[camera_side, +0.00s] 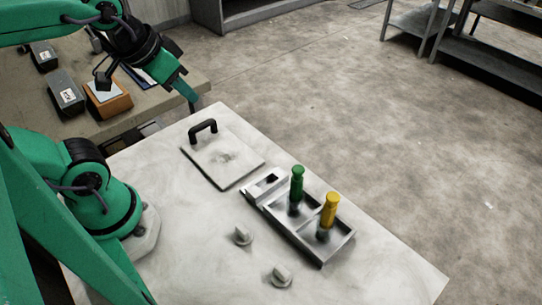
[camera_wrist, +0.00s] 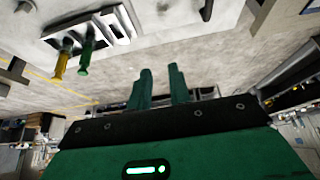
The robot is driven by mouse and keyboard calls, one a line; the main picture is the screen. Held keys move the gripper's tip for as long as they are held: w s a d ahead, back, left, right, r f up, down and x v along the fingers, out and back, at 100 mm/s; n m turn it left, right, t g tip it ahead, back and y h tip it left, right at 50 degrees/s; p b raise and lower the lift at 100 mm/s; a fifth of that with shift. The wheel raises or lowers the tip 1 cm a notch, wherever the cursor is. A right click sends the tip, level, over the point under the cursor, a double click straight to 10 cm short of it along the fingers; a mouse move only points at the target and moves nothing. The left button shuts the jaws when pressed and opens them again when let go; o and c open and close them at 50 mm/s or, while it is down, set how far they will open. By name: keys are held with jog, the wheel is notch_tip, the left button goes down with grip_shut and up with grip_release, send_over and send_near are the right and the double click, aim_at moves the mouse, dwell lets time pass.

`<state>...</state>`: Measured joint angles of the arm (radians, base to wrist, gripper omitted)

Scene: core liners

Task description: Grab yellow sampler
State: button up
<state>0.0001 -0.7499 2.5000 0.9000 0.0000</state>
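The yellow sampler (camera_side: 329,211) stands upright in the right compartment of a grey metal tray (camera_side: 318,256) on the white table. A green sampler (camera_side: 297,183) stands upright in the compartment beside it. In the wrist view, the yellow sampler (camera_wrist: 62,62) and green sampler (camera_wrist: 86,52) show at upper left, in the tray (camera_wrist: 62,31). My gripper (camera_side: 192,99) is up at the left, beyond the lidded plate and well away from the samplers. In the wrist view, the two fingers of my gripper (camera_wrist: 161,69) stand apart with nothing between them.
A flat plate with a black handle (camera_side: 203,127) lies left of the tray. Two small knobs (camera_side: 242,235) (camera_side: 281,275) sit in front of the tray. A brown bench (camera_side: 180,75) with boxes is at upper left. The table's right front area is clear.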

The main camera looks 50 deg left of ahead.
jog(key=o, duration=0.5)
jog(key=shift+w+d, duration=0.1)
jog(key=w+d+m+g, duration=0.1)
jog(key=w+d, duration=0.2)
jog(key=d, duration=0.4)
jog(key=w+d+f+m+g, duration=0.1)
jog(key=w+d+g, duration=0.1)
jog(key=w+d, duration=0.2)
jog(key=w+d+f+m+g, duration=0.1)
jog(key=w+d, duration=0.2)
jog(key=d, duration=0.7)
jog(key=shift+w+f+h, duration=0.2)
jog(key=shift+w+h, duration=0.1)
jog(key=shift+h, duration=0.1)
jog(key=shift+m+g+y, duration=0.4)
jog(key=shift+m+g, duration=0.3)
jog(key=shift+g, duration=0.1)
jog(key=d+f, duration=0.1)
jog(key=d, duration=0.2)
jog(key=d+f, duration=0.1)
jog(key=d, duration=0.1)
jog(key=d+f, duration=0.2)
jog(key=d, duration=0.1)
jog(key=shift+s+d, duration=0.25)
jog(key=shift+d, duration=0.05)
jog(key=shift+d+f, duration=0.25)
jog(key=shift+d, duration=0.1)
jog(key=shift+f, duration=0.1)
